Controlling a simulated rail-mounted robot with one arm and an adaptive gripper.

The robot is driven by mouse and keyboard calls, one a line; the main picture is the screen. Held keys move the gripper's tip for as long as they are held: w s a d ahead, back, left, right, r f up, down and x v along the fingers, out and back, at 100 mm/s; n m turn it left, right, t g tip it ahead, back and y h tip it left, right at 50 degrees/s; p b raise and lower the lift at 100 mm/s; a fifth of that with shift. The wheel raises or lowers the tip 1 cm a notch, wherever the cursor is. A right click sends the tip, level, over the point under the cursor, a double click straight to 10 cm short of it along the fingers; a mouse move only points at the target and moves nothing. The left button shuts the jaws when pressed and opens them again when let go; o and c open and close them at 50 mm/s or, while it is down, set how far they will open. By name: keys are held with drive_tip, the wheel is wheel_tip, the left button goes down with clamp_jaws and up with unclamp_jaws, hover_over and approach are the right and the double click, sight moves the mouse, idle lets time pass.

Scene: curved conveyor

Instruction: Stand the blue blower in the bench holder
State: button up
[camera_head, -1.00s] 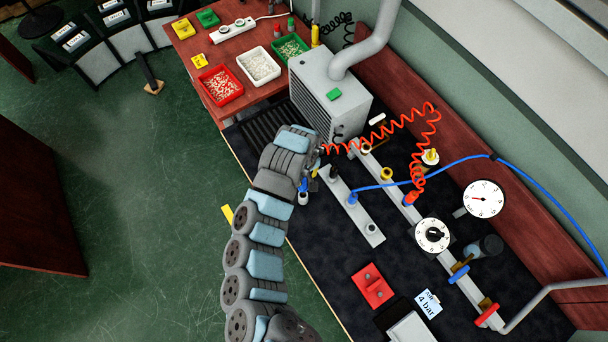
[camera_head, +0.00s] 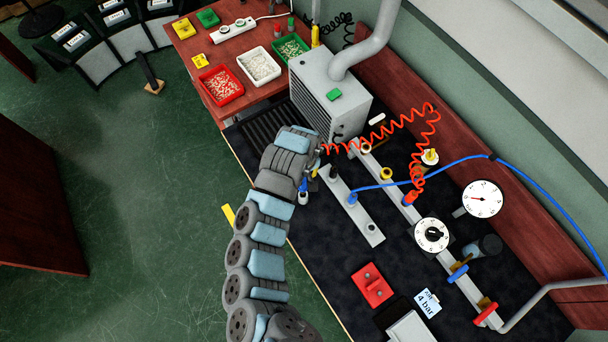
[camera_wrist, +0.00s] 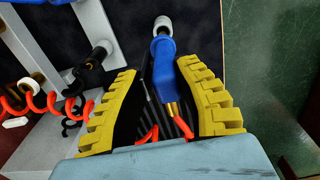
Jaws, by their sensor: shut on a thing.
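The blue blower (camera_wrist: 163,62) is held between the yellow-padded fingers of my gripper (camera_wrist: 156,72) in the wrist view. Its pale round end (camera_wrist: 162,25) points away from the gripper, and a brass fitting is at its near end. In the head view the blower (camera_head: 303,185) shows small below my gripper (camera_head: 307,177), over the near edge of the bench. The likely bench holder, a grey rail (camera_head: 361,216) with round sockets, lies just right of it. The blower is beside the rail, apart from it. Part of the blower is hidden by the fingers.
A red coiled hose (camera_head: 397,122) runs from the pipe rail to my gripper. A blue hose (camera_head: 430,172) crosses the bench to a blue fitting (camera_head: 352,198) at the grey rail. A grey vented box (camera_head: 330,95) stands behind. A red plate (camera_head: 372,286) lies nearer.

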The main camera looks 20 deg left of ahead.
sight(304, 185)
drive_tip(key=shift+f+b, duration=1.35)
drive_tip(key=shift+f, duration=2.1)
drive_tip(key=o, duration=0.9)
drive_tip(key=shift+o, duration=0.2)
drive_tip(key=shift+s+r, duration=0.1)
drive_tip(key=shift+r, duration=5.85)
